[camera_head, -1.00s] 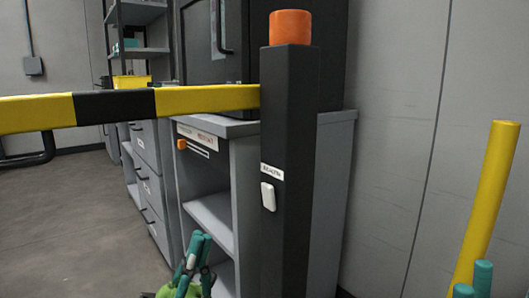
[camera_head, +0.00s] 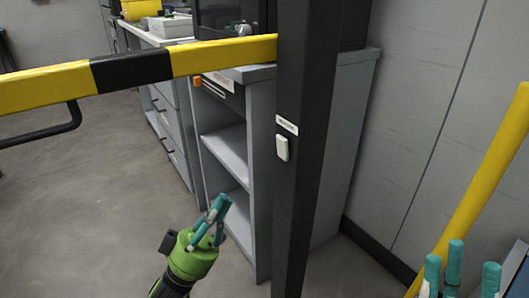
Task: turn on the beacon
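The dark post (camera_head: 304,200) of the beacon stands upright right of centre. Its orange top is out of view now. My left gripper (camera_head: 222,202), green with teal fingers, is below and left of the switch, clear of the post. Its fingers converge at the tips and look shut, with nothing seen between them. My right gripper (camera_head: 462,268) shows only teal fingers at the bottom right edge. They stand apart, open and empty, well right of the post.
A yellow and black barrier bar (camera_head: 130,68) runs left from the post. A grey shelf cabinet (camera_head: 262,190) stands behind the post. A slanted yellow pole (camera_head: 480,185) is at the right, near the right gripper. The floor at the left is clear.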

